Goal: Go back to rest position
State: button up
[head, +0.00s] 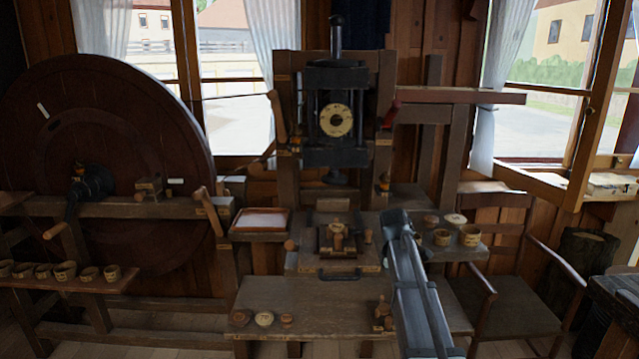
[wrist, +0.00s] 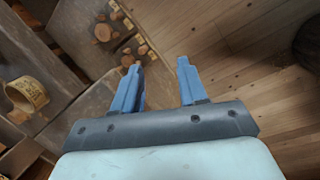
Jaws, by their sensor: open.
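My gripper (wrist: 157,65) shows in the wrist view with its two blue fingers spread apart. Nothing is between the fingers. It hangs above the plank floor (wrist: 245,65), with the edge of a wooden bench to its left. In the head view my grey arm stands in front of the right part of the bench; I cannot make out the fingers there. Small turned wooden pieces (wrist: 103,32) lie on the bench at the upper left of the wrist view, apart from the fingers. A light wooden cup (wrist: 25,90) is at the far left.
In the head view, a workbench (head: 330,300) holds small turned pieces along its front. Wooden cups (head: 470,236) stand on a shelf beside my arm. A chair (head: 515,290) is at the right. A large dark wheel (head: 110,130) and a shelf of cups (head: 65,272) are at the left.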

jog(key=s+a+f+m+g, duration=0.1)
jog(key=s+f+m, duration=0.1)
jog(key=s+f, duration=0.65)
jog(key=s+f+m+g+y, duration=0.15)
jog(key=s+f, duration=0.25)
jog(key=f, duration=1)
jog(key=s+a+f+m+g+h, duration=0.1)
jog(key=s+f+m, duration=0.1)
jog(key=s+f, duration=0.65)
jog(key=s+a+f+m+g, duration=0.1)
jog(key=s+f+m, duration=0.1)
jog(key=s+f, duration=0.4)
jog(key=s+a+f+m+g+y, duration=0.1)
jog(key=s+f, duration=0.6)
jog(key=s, duration=0.9)
jog(key=s+a+f+m+g+y, duration=0.1)
jog(key=s+a+f+m+g, duration=0.1)
jog(key=s+f+m, duration=0.2)
jog(key=s+f, duration=0.3)
jog(key=s, duration=0.4)
jog(key=shift+s+a, duration=0.15)
jog(key=shift+a, duration=0.05)
